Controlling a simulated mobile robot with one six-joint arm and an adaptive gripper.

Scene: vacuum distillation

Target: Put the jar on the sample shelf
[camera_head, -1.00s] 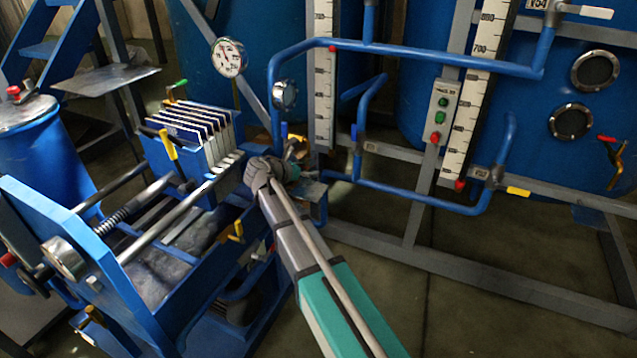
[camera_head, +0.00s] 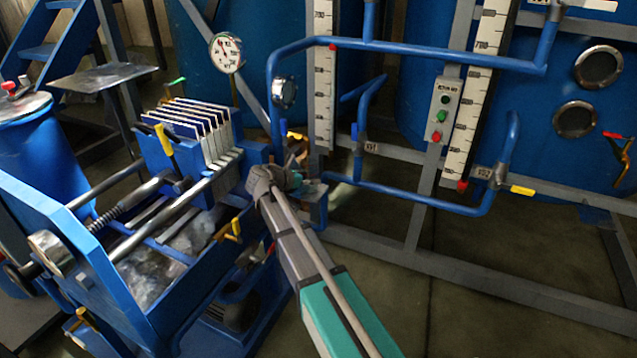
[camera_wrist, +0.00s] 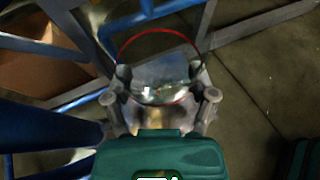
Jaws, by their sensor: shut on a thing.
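The jar (camera_wrist: 158,98) shows in the wrist view as clear glass with a thin red ring around its rim. It sits between the two fingertips of my gripper (camera_wrist: 160,104), which is shut on it. A small grey metal plate, seemingly the sample shelf (camera_head: 313,191), is beside my gripper (camera_head: 292,172) in the head view. In the wrist view a metal surface shows through and around the jar; I cannot tell whether the jar touches it. In the head view I cannot make out the jar clearly.
A blue filter press (camera_head: 165,305) with upright plates (camera_head: 200,125) stands left of my arm. Blue pipes (camera_head: 420,198) and a grey frame (camera_head: 470,264) run behind and to the right. A cardboard-brown thing (camera_wrist: 35,55) lies at upper left in the wrist view. Floor at right front is clear.

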